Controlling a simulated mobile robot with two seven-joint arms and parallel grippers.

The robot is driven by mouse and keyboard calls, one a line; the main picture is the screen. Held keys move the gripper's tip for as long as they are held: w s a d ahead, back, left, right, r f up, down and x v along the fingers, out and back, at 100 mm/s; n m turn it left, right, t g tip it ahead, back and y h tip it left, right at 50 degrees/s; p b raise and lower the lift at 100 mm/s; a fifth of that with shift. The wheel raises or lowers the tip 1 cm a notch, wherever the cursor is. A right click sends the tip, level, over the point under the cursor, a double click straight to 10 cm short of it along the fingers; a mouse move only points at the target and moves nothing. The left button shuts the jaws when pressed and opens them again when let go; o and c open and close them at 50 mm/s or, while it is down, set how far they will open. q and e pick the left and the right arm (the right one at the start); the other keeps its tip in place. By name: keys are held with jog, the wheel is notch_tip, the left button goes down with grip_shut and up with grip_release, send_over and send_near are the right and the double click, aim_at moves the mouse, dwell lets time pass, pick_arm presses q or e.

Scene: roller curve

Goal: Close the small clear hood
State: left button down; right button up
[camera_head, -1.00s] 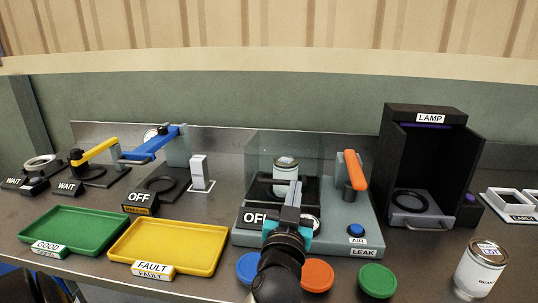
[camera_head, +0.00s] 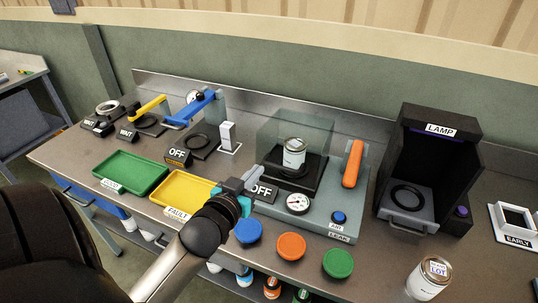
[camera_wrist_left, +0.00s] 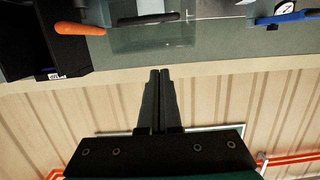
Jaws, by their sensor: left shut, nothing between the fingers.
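The small clear hood (camera_head: 320,135) is a see-through box at the leak station, rising behind and above a white can (camera_head: 293,153) on a black base. Its lower edges are too faint to tell whether it sits fully down. The hood also shows in the left wrist view (camera_wrist_left: 150,38), upside down beyond the fingers. My left gripper (camera_head: 248,178) is shut and empty, to the left of the station's front, beside the OFF sign (camera_head: 263,192) and apart from the hood. Its closed black fingers (camera_wrist_left: 160,74) show in the wrist view. My right gripper is not in view.
An orange handle (camera_head: 353,163) stands right of the hood, with a gauge (camera_head: 298,202) and blue button (camera_head: 339,217) in front. The yellow tray (camera_head: 183,190) lies left of my gripper. A black lamp box (camera_head: 432,160) stands right. Coloured discs (camera_head: 291,246) line the front edge.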

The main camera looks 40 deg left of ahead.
pick_arm(q)
jog(key=w+a+f, duration=0.2)
jog(key=w+f, duration=0.4)
jog(key=w, duration=0.3)
jog(key=shift+w+a+b, duration=0.25)
jog(key=shift+w+b, duration=0.1)
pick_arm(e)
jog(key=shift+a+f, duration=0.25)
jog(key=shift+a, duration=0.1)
pick_arm(q)
jog(key=f, duration=0.1)
jog(key=s+f+b, duration=0.1)
jog(key=f, duration=0.1)
jog(key=s+f, duration=0.1)
jog(key=shift+d+f, duration=0.15)
jog(key=shift+d, duration=0.1)
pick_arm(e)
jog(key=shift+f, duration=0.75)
